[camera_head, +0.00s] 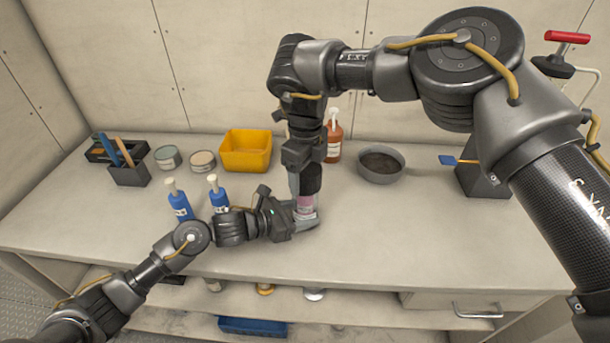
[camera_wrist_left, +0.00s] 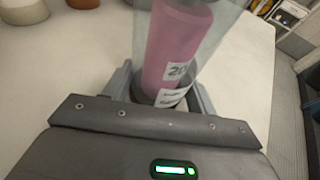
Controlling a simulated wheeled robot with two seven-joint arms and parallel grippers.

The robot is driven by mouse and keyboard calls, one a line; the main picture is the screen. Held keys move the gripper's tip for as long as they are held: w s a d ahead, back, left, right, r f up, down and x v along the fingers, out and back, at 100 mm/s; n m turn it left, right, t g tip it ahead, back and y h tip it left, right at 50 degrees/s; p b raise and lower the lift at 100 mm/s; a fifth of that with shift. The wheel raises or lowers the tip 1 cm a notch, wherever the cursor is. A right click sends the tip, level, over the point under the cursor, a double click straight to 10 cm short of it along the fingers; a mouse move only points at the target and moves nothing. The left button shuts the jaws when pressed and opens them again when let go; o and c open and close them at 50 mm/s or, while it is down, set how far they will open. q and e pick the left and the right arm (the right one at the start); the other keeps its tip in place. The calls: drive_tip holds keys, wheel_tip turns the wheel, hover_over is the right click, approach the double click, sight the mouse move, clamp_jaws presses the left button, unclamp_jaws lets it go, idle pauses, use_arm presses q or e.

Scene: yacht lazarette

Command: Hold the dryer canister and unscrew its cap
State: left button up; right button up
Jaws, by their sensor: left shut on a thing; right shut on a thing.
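The dryer canister (camera_head: 306,205) stands upright near the front of the bench, clear-walled with pink filling and a white label. It also shows close up in the left wrist view (camera_wrist_left: 178,45). My left gripper (camera_head: 304,216) is shut around its lower part from the left; both fingers flank it in the left wrist view (camera_wrist_left: 165,92). My right gripper (camera_head: 307,180) points straight down over the canister's top and is shut on the dark cap. The cap is mostly hidden by the right fingers, so whether it has turned cannot be seen.
Two blue pump bottles (camera_head: 180,207) stand close to my left gripper. Behind are a yellow bin (camera_head: 246,150), an orange bottle (camera_head: 334,142), a grey bowl (camera_head: 380,179), two tins (camera_head: 168,157) and a dark tool holder (camera_head: 129,176). The right front bench top is clear.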

drive_tip(key=shift+r, duration=0.5)
drive_tip(key=shift+r, duration=2)
use_arm(q)
drive_tip(key=o, duration=1.4)
drive_tip(key=shift+o, duration=0.2)
drive_tip(key=v, duration=1.1)
drive_tip(key=shift+s+a+r, duration=0.2)
drive_tip(key=shift+s+a, duration=0.05)
drive_tip(key=shift+a, duration=0.1)
drive_tip(key=shift+s, duration=0.1)
use_arm(e)
drive_tip(key=shift+a, duration=0.1)
